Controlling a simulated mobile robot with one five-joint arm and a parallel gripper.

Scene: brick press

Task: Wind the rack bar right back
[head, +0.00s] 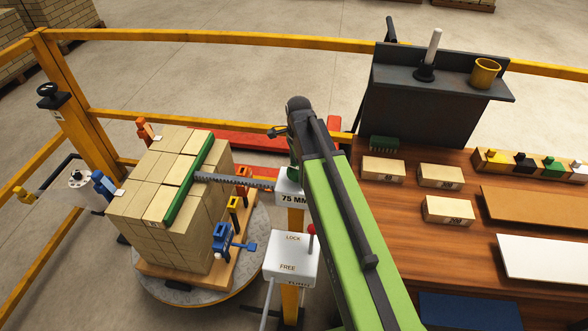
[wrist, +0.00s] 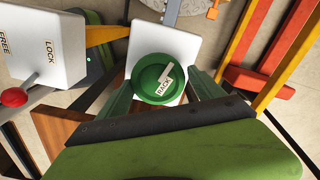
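The dark toothed rack bar (head: 235,181) reaches left from the white post head marked 75 MM (head: 291,198) to the green pressing strip (head: 188,180) on the stack of tan bricks (head: 160,215). Its left end meets the strip or is very close. The round green knob marked RACK (wrist: 156,80) shows in the wrist view, on a white housing (wrist: 172,42). My gripper (wrist: 160,86) has one green finger on each side of this knob. Whether the fingers touch it cannot be seen. In the head view my arm hides the knob.
A LOCK/FREE box (head: 291,262) with a red-balled lever (head: 311,230) stands close to my arm. The brick stack is on a round turntable (head: 185,288). A wooden bench (head: 420,250) with loose bricks is at right. Yellow rails (head: 230,40) run behind.

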